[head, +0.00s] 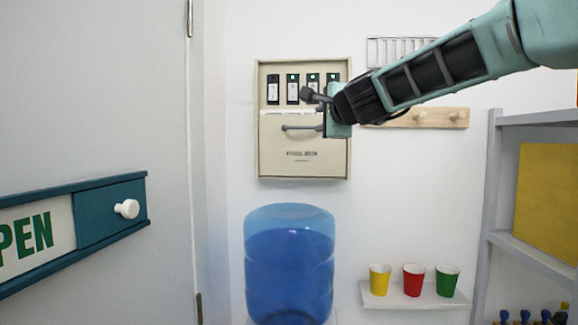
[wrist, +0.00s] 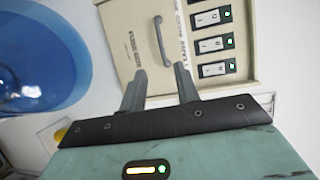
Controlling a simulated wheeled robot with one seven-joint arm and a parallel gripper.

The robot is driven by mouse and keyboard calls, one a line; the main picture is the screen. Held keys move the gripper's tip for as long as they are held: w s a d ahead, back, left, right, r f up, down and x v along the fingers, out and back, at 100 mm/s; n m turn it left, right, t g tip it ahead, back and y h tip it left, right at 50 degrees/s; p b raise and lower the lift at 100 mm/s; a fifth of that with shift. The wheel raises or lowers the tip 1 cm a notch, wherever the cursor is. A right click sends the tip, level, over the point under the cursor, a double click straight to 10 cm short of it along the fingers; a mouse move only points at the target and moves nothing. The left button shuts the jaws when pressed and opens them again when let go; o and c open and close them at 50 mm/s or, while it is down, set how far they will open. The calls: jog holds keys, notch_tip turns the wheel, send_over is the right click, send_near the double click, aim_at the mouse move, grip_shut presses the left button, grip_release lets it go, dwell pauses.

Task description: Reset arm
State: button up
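My gripper (head: 318,100) is in front of the cream wall box in the head view, at the end of my arm coming from the upper right. In the wrist view my gripper (wrist: 160,73) has two grey fingers apart with nothing between them. The box's grey handle (head: 302,127) is just below and left of the gripper in the head view. In the wrist view the handle (wrist: 159,38) lies beyond the fingertips; I cannot tell how far. The box (head: 270,160) appears closed, and my gripper partly covers its right side.
A blue water bottle (head: 289,265) stands below the box. Yellow (head: 380,280), red (head: 413,281) and green (head: 447,281) cups sit on a small shelf. A peg rail (head: 425,118) is behind my arm. A grey shelf unit (head: 490,180) stands right; an OPEN sign (head: 35,238) is left.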

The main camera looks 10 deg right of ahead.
jog(key=s+a+f+n+g+y+b, duration=0.1)
jog(key=s+a+f+n+g+y, duration=0.1)
jog(key=s+a+f+n+g, duration=0.55)
jog(key=s+a+f+n+g+y, duration=0.3)
jog(key=s+a+f+n, duration=0.5)
jog(key=s+f, duration=0.7)
jog(key=s+d+f+n+g+h, duration=0.3)
jog(key=s+d+f+n, duration=0.1)
jog(key=s+f, duration=0.5)
jog(key=s+d+f+n+g+h, duration=0.2)
jog(key=s+f+n, duration=0.4)
jog(key=s+f, duration=0.4)
jog(key=s+d+g, duration=0.1)
jog(key=s+d, duration=0.1)
jog(key=s, duration=0.1)
jog(key=shift+s+d+h+b, duration=0.25)
jog(key=shift+s+h+b, duration=0.05)
jog(key=shift+h+b, duration=0.1)
